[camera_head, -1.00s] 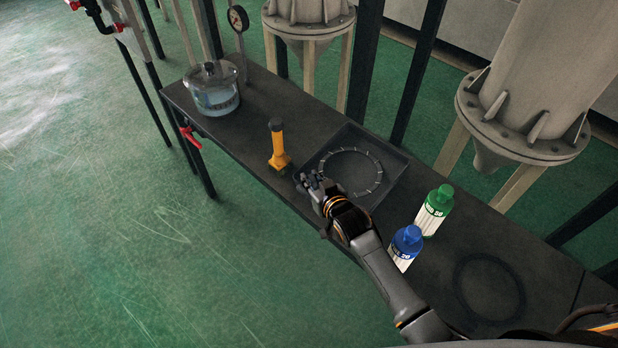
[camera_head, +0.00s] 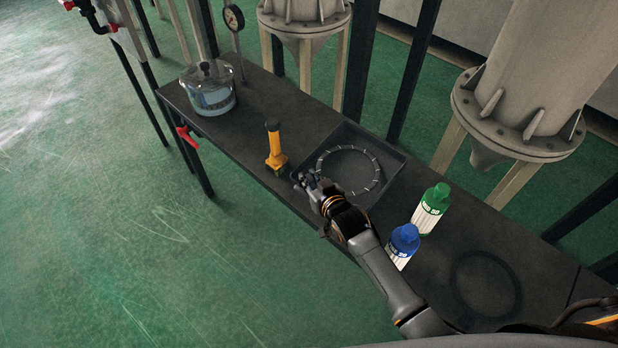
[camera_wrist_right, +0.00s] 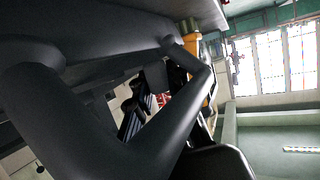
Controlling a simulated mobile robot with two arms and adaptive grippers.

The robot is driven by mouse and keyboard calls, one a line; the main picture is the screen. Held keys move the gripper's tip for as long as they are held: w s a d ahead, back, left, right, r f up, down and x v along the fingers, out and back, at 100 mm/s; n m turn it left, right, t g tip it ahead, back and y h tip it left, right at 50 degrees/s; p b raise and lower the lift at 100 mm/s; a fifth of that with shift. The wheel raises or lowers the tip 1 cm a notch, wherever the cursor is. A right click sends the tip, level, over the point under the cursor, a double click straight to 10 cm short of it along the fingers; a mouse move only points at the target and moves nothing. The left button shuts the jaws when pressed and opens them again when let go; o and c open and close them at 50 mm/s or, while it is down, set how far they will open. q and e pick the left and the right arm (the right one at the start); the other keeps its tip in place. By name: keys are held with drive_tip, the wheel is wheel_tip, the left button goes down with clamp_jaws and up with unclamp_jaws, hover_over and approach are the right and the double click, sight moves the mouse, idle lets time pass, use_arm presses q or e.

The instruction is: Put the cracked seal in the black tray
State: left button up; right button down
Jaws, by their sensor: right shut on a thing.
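The cracked seal (camera_head: 379,180), a dark ring with pale marks around it, shows within the outline of the black tray (camera_head: 397,165). Whether it rests on the tray floor or is held slightly above is unclear. My right gripper (camera_head: 308,182) is at the tray's near left corner, shut on the near left side of the seal; my gripper partly hides that contact. In the right wrist view a thick dark curved band (camera_wrist_right: 165,128), seemingly the seal, crosses close in front of the fingers (camera_wrist_right: 138,108). My left gripper is not in view.
A yellow-handled tool (camera_head: 275,148) stands just left of the tray. A blue-capped bottle (camera_head: 403,246) and a green-capped bottle (camera_head: 432,208) stand right of it, near my right arm. A plain dark ring (camera_head: 458,285) lies farther right. A glass pot (camera_head: 208,90) stands at the far left.

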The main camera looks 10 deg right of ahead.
drive_tip(key=f, duration=0.1)
drive_tip(key=s+f, duration=0.1)
drive_tip(key=d+f, duration=0.1)
drive_tip(key=shift+s+f+g, duration=0.15)
drive_tip(key=shift+s+g, duration=0.05)
drive_tip(key=shift+g, duration=0.1)
drive_tip(key=c, duration=1.2)
unclamp_jaws()
drive_tip(key=shift+o, duration=0.2)
drive_tip(key=shift+w+d+f, duration=0.1)
drive_tip(key=shift+w+d, duration=0.05)
drive_tip(key=shift+d, duration=0.05)
drive_tip(key=shift+a, duration=0.15)
drive_tip(key=shift+s, duration=0.25)
drive_tip(key=r+v, duration=0.1)
drive_tip(key=v, duration=1)
drive_tip(key=shift+r, duration=0.35)
